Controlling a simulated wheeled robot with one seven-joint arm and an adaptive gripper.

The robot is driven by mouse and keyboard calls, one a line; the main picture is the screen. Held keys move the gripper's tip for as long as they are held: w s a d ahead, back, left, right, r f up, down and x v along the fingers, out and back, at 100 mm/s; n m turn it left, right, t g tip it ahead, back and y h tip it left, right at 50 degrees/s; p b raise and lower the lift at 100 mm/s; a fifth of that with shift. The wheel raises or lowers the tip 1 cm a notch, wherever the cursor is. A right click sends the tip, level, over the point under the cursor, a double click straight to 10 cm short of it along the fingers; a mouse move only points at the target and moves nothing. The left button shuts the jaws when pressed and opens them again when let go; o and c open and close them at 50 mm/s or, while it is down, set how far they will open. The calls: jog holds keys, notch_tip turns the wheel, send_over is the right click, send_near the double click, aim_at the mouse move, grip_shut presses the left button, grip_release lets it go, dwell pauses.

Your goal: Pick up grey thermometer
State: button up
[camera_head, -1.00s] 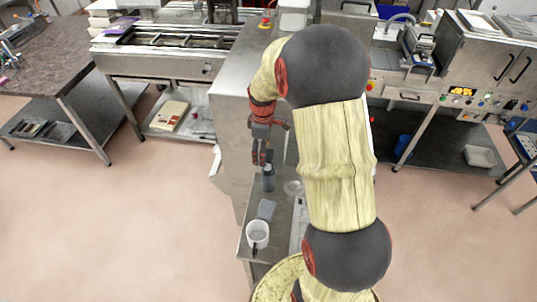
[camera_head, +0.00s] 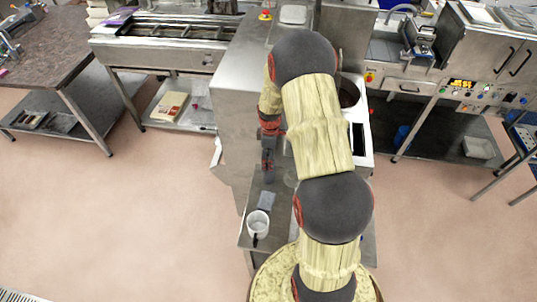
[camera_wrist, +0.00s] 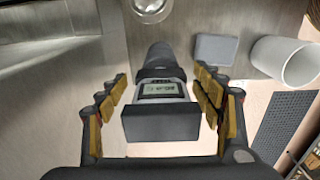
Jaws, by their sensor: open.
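The grey thermometer (camera_wrist: 160,105), dark grey with a small lit display, stands on the steel bench (camera_wrist: 130,22) in the wrist view. My gripper (camera_wrist: 161,80) is open, with one finger on each side of the thermometer and gaps showing at both sides. In the head view my gripper (camera_head: 268,157) is over the thermometer's place and largely hides it. I cannot tell there how deep the fingers reach around it.
A white mug (camera_head: 258,224) and a grey-blue flat block (camera_head: 267,201) are near the thermometer. A round glass or metal dish (camera_wrist: 151,6) is at the top of the wrist view. The steel cabinet (camera_head: 238,100) rises behind the bench.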

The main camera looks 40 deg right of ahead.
jog(key=shift+c, duration=1.3)
jog(key=c, duration=1)
